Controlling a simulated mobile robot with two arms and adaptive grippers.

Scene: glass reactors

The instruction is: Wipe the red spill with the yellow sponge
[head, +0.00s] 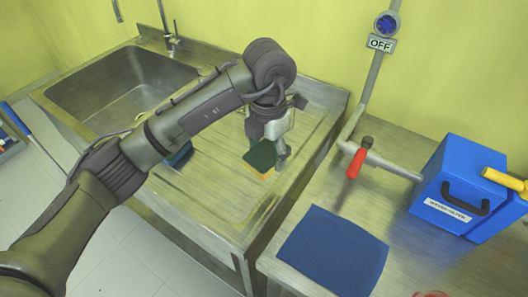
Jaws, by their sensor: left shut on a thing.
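The sponge (261,155) shows a dark green face and a thin yellow edge below it. It is in my left gripper (270,143), over the drainboard of the steel sink unit. The gripper points down and is shut on the sponge. I cannot tell whether the sponge touches the drainboard. My right gripper is not in view.
The sink basin (120,88) lies left, with a tap (170,40) behind. A blue object (180,155) sits partly behind my arm. On the right bench are a blue mat (333,250), a red-handled valve (356,163) and a blue box (465,185).

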